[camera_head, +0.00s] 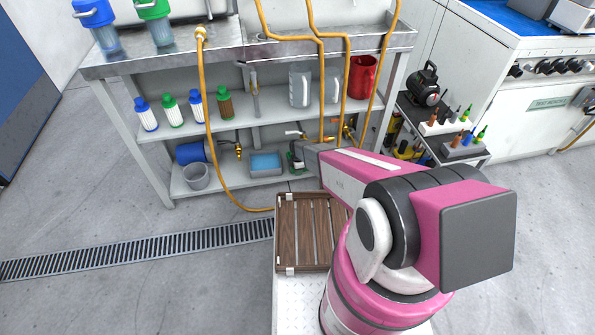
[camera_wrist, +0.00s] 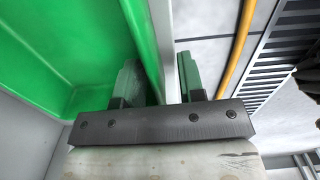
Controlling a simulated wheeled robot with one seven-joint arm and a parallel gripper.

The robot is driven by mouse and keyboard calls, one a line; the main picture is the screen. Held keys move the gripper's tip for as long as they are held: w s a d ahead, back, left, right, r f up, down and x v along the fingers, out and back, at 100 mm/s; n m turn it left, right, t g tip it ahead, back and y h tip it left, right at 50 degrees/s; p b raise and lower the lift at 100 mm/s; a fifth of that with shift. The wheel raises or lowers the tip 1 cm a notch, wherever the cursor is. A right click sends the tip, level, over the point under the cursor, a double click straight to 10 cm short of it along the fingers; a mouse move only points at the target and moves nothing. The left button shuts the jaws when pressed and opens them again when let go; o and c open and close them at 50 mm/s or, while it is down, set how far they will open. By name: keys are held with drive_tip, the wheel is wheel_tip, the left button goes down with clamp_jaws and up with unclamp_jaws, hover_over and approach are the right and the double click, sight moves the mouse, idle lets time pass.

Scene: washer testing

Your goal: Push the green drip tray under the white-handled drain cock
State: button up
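The green drip tray (camera_wrist: 60,50) fills the left of the wrist view; in the head view only a small green patch (camera_head: 296,163) shows on the low shelf, the rest hidden by my arm. My gripper (camera_wrist: 160,85) has its fingers apart, one over the tray's inner side and one outside its wall, with the rim between them. I see no clear grip on the rim. In the head view my gripper is mostly hidden behind my pink arm. The white-handled drain cock (camera_head: 293,134) appears above the tray area, small and partly covered by my arm.
A blue tray (camera_head: 266,162) stands left of the green patch on the low shelf, with a grey bucket (camera_head: 196,178) further left. Orange hoses (camera_head: 211,140) hang in front of the bench. A slatted wooden crate (camera_head: 301,230) lies near my base. A floor grate (camera_head: 140,255) crosses the floor.

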wheel_tip(320, 180, up, 10)
drive_tip(key=shift+r, duration=0.25)
idle(0.6)
